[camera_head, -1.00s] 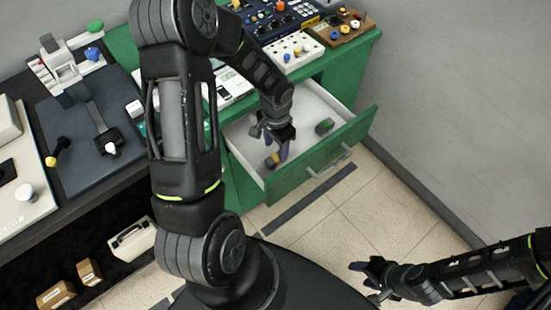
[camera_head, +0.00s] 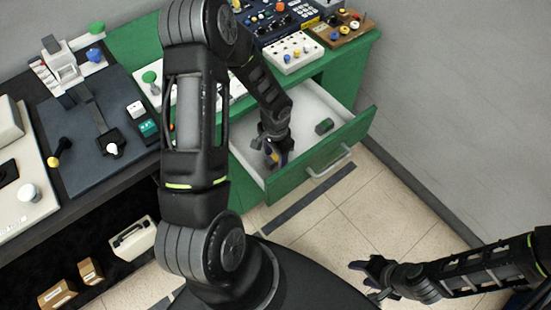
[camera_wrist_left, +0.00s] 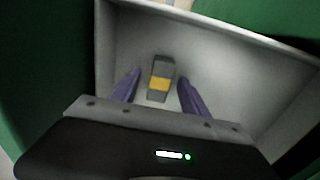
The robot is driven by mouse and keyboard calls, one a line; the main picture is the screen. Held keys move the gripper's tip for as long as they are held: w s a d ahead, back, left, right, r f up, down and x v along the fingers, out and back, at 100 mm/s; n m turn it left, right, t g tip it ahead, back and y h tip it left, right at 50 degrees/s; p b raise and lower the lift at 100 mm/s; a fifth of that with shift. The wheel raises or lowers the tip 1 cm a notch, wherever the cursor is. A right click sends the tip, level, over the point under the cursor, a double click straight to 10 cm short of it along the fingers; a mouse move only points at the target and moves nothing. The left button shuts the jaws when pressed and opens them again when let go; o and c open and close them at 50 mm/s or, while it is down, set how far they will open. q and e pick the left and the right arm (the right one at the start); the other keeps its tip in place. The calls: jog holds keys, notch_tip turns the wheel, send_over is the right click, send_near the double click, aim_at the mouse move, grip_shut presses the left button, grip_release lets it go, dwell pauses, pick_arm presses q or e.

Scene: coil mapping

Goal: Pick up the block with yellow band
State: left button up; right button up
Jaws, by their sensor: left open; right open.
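The block with yellow band (camera_wrist_left: 160,80) is grey with a yellow stripe across it and lies on the floor of the open drawer. In the left wrist view it sits between the two purple fingers of my left gripper (camera_wrist_left: 155,92), with a gap on each side. In the head view my left gripper (camera_head: 276,158) is down inside the drawer and mostly hides the block (camera_head: 271,160). The left gripper is open and empty. My right gripper (camera_head: 368,276) is open and empty, above the floor at the lower right, away from the drawer.
The green drawer front (camera_head: 330,155) and its white walls surround my left gripper. Control panels stand on the green cabinet top (camera_head: 135,45). The tiled floor at right is clear.

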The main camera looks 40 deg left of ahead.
pick_arm(q)
jog(key=shift+c, duration=0.5)
grip_shut()
